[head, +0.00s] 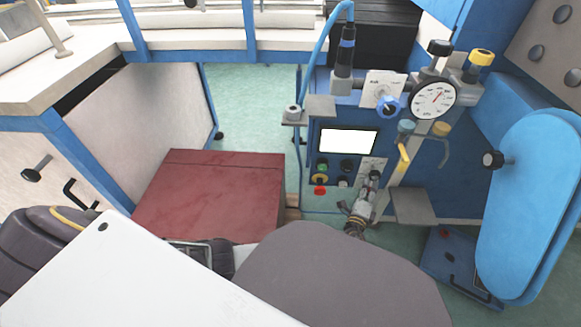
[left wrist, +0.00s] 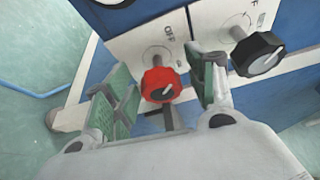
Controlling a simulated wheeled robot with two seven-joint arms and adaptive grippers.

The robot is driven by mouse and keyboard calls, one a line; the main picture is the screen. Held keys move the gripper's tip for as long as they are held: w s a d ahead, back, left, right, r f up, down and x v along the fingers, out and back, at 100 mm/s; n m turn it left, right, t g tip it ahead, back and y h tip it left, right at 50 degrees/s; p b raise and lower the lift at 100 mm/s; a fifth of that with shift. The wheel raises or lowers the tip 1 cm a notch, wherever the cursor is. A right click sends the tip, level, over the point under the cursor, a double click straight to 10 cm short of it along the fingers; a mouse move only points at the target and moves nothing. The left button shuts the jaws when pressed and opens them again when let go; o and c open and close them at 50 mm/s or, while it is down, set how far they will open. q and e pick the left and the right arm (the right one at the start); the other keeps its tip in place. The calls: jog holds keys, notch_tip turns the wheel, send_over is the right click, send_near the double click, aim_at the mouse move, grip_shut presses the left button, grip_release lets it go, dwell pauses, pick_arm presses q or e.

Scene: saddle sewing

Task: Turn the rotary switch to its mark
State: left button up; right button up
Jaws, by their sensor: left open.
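A red rotary knob (left wrist: 162,86) with a pale pointer line stands out from a white plate (left wrist: 140,47) lettered OFF in the left wrist view. My left gripper (left wrist: 158,92) is open, with one green-padded finger on each side of the red knob. Contact cannot be told. In the head view my left gripper (head: 366,190) is at the lower right of the blue control panel (head: 314,140), hiding part of a small white plate (head: 371,164). My right gripper is not in view.
The panel carries a bright screen (head: 348,141), a red button (head: 320,190), a blue knob (head: 387,106) and a dial gauge (head: 434,99). A yellow lever (head: 403,158) and a grey shelf (head: 413,206) are close right of the gripper. A dark red box (head: 215,190) stands left.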

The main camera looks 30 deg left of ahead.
pick_arm(q)
jog(key=shift+m+g, duration=0.4)
jog(key=shift+m, duration=0.5)
jog(key=shift+r+p, duration=0.1)
jog(key=shift+p, duration=0.3)
jog(key=shift+m+g+y+p, duration=0.3)
jog(key=shift+m+p, duration=0.15)
jog(key=shift+m, duration=0.25)
jog(key=shift+d+r+m+g+y+p, duration=0.1)
jog(key=shift+m+g+y+p, duration=0.25)
jog(key=shift+m+p, duration=0.65)
jog(key=shift+r+m+g+y+p, duration=0.1)
jog(key=shift+m+g+y+p, duration=0.15)
jog(key=shift+m+g+p, duration=0.7)
jog(key=shift+w+m+y+p, duration=0.1)
jog(key=shift+m+y+p, duration=0.3)
jog(key=shift+p, duration=0.65)
jog(key=shift+m, duration=0.35)
jog(key=shift+f+m+y+p, duration=0.1)
jog(key=shift+m+y+p, duration=0.35)
jog(key=shift+m, duration=0.25)
jog(key=shift+d+m+g+y+b, duration=0.1)
jog(key=shift+m+g+y+b, duration=0.35)
jog(key=shift+m, duration=0.45)
jog(key=shift+m+y, duration=0.3)
